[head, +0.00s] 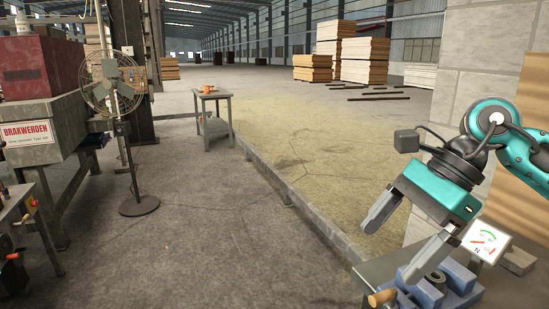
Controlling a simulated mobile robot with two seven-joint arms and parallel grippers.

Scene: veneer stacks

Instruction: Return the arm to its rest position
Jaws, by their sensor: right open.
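My right gripper (388,243) is at the lower right of the head view, at the end of a teal and dark arm that comes in from the right edge. Its two grey fingers are spread apart and point down to the left. Nothing is between them. The gripper is above and beside a metal bench (385,268). A blue fixture (455,281) with a dark ring sits on this bench below the nearer finger. I cannot tell whether that finger touches anything. My left gripper is not in view.
A white dial gauge (485,241) and a wooden handle (382,298) are close to my right gripper. A block wall (465,60) stands behind the arm. A fan on a stand (126,150) and machinery are at left. A small table (212,98) stands farther back. The middle floor is clear.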

